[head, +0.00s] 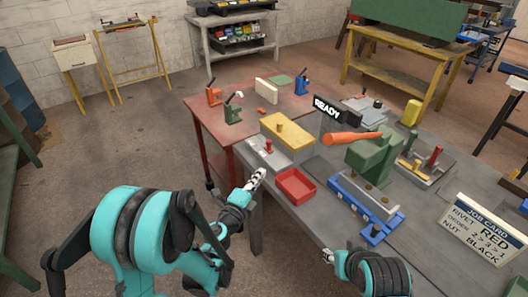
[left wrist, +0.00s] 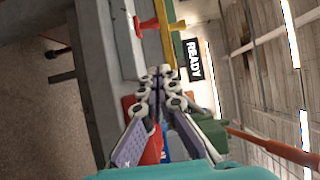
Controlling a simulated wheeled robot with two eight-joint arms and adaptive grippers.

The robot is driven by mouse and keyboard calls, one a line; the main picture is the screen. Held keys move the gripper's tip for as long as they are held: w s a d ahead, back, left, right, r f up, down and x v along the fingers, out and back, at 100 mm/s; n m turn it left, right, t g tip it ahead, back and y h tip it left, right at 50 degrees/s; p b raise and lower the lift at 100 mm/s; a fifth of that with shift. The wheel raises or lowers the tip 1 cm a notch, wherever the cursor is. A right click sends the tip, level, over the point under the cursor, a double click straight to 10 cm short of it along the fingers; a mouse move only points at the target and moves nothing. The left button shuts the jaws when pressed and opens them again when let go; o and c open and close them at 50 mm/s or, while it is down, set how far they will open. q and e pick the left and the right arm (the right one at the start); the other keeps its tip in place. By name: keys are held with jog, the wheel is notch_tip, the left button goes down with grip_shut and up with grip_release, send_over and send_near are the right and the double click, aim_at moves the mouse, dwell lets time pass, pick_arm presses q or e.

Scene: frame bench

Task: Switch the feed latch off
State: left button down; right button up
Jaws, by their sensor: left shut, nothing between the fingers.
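A small red lever (head: 268,146), which looks like the feed latch, stands up on a pale grey plate (head: 256,158) at the bench's near left edge. In the left wrist view a red knobbed lever (left wrist: 148,24) shows beyond my fingertips. My left gripper (head: 261,173) is shut and empty, just short of the plate and apart from the lever. Its fingertips meet in the left wrist view (left wrist: 160,72). My right gripper (head: 330,258) is low at the bench's front edge, and its finger opening is too small to tell.
A red tray (head: 295,186) lies right of my left gripper. A yellow-topped box (head: 287,131) stands behind the lever. A black READY sign (head: 328,108), a green press (head: 372,158) with an orange handle (head: 350,138), and a blue fixture (head: 365,207) stand farther right.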

aim_at(269, 146)
pick_arm(q)
jog(key=shift+w, duration=0.1)
jog(key=p+x, duration=0.2)
jog(key=x, duration=0.2)
jog(key=p+x, duration=0.3)
jog(key=shift+w+d+r, duration=0.2)
jog(key=shift+w, duration=0.1)
jog(key=w, duration=0.1)
jog(key=w+b, duration=0.1)
jog(key=w, duration=0.1)
jog(key=w+b, duration=0.1)
jog(key=w, duration=0.1)
jog(key=shift+a+f, duration=0.2)
jog(key=shift+f, duration=0.1)
jog(key=shift+w+a+r, duration=0.1)
jog(key=shift+w, duration=0.3)
jog(key=w+a, duration=0.1)
jog(key=w, duration=0.1)
jog(key=w+a, duration=0.4)
jog(key=w, duration=0.1)
jog(key=shift+a, duration=0.1)
jog(key=shift+b, duration=0.3)
